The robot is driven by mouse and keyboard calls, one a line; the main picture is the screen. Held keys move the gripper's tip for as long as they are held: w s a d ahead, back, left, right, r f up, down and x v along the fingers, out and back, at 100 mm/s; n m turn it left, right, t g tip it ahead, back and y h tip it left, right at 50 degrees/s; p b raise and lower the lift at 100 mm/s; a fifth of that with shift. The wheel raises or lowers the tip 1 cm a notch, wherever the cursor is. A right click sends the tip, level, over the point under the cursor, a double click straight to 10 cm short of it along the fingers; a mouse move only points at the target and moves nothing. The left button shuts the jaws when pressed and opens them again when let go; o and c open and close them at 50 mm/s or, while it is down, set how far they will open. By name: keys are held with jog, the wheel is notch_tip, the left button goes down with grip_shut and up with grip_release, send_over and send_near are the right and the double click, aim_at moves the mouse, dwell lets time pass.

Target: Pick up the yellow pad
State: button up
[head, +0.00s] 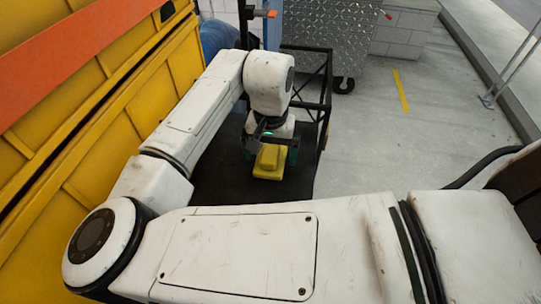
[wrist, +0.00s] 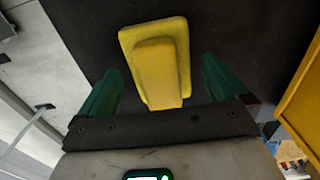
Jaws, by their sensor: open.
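The yellow pad (head: 270,161) lies on a dark flat surface (head: 215,182) below my gripper (head: 273,153) in the head view. It has a wide base with a smaller raised block on top. In the wrist view the yellow pad (wrist: 160,62) sits between and ahead of the two green fingers of my gripper (wrist: 158,85). The fingers are open, one on each side, with dark gaps between them and the pad. The pad's near end is close to the gripper's palm bar in that view. My wrist hides part of the pad's far side in the head view.
A yellow truck side (head: 120,90) with an orange band stands at the left. A black frame (head: 325,95) rises behind and right of the dark surface. A metal diamond-plate box (head: 335,35) on wheels stands behind. Grey floor (head: 430,150) at the right is open.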

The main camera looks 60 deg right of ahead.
aim_at(271, 152)
jog(key=c, duration=1.1)
jog(key=shift+r, duration=0.1)
jog(key=shift+r+b, duration=0.4)
jog(key=shift+r, duration=0.05)
jog(key=r, duration=0.2)
jog(key=b, duration=0.1)
jog(key=shift+s+a+r, duration=0.2)
jog(key=shift+a+r, duration=0.05)
jog(key=shift+r, duration=0.15)
jog(key=s+a+r+b, duration=0.2)
jog(key=s+a+r, duration=0.6)
jog(key=a+r, duration=0.1)
jog(key=shift+s+a, duration=0.25)
jog(key=shift+a, duration=0.4)
jog(key=shift+r, duration=0.1)
